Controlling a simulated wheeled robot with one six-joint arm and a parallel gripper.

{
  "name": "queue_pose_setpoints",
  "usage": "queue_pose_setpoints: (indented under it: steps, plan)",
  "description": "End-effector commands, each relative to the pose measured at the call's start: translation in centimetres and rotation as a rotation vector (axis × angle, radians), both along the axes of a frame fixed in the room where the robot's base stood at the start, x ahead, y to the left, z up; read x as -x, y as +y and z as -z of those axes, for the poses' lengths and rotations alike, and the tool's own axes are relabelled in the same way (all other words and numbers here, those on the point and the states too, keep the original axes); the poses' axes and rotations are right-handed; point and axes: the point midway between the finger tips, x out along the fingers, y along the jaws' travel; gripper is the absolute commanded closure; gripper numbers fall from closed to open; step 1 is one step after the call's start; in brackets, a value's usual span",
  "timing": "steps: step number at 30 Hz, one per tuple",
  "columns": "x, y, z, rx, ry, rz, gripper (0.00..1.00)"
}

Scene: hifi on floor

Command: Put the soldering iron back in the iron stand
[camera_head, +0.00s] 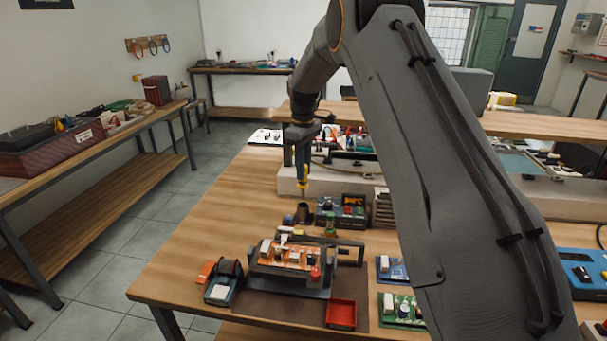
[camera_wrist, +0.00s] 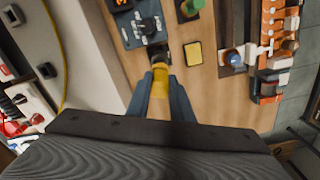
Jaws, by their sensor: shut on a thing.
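The soldering iron (camera_head: 303,183) has a yellow handle and hangs roughly upright over the workbench. My gripper (camera_head: 303,163) is shut on its handle; in the wrist view the yellow handle (camera_wrist: 160,82) lies between the two blue-grey fingers. The iron stand (camera_head: 303,212) looks like a small dark cone just left of the black soldering station (camera_head: 340,211). It lies directly below the iron in the head view. In the wrist view a dark shape (camera_wrist: 161,55), apparently the stand, is at the iron's far end. The tip is hidden or too small to see, so I cannot tell whether it touches the stand.
A circuit board in a holder (camera_head: 290,256) and a red tray (camera_head: 341,314) stand nearer on the bench. A yellow pad (camera_wrist: 193,53) lies beside the stand. A pale raised block (camera_head: 288,181) is behind. Bare wood is free to the left.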

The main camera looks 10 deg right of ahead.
Motion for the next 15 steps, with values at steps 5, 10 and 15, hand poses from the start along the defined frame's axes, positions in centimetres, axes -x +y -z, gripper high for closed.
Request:
queue_pose_setpoints:
  steps: [5, 10, 15]
  plan:
    - [-0.2, 0.0, 0.2, 0.000, -0.001, 0.002, 0.98]
    - [-0.2, 0.0, 1.1, 0.000, 0.000, 0.002, 0.98]
    - [-0.1, -0.1, 2.3, 0.000, 0.000, 0.002, 0.98]
